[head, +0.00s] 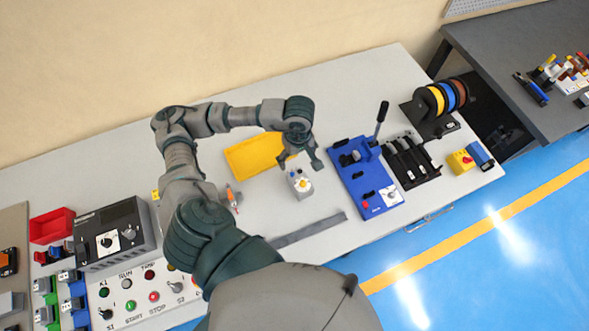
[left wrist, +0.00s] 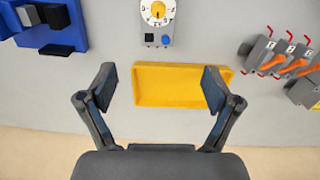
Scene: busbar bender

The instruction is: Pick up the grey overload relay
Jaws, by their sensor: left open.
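The grey overload relay (head: 301,187) is a small light-grey block with a yellow dial. It stands on the grey workbench (head: 345,95), right of the yellow tray. In the left wrist view the relay (left wrist: 157,30) is at the top edge, partly cut off, with its yellow dial and a blue button showing. My left gripper (head: 300,162) is open and empty, just behind and above the relay in the head view. In the left wrist view my left gripper (left wrist: 160,82) has its fingers spread over the tray, with the relay beyond the fingertips. My right gripper is not seen.
A yellow tray (left wrist: 147,98) lies beside the relay. A blue bender with a lever (head: 366,178) stands close on the right. A grey bar (head: 308,230) lies in front. Orange-handled switches (left wrist: 262,55) and a control panel (head: 139,300) are at the other side.

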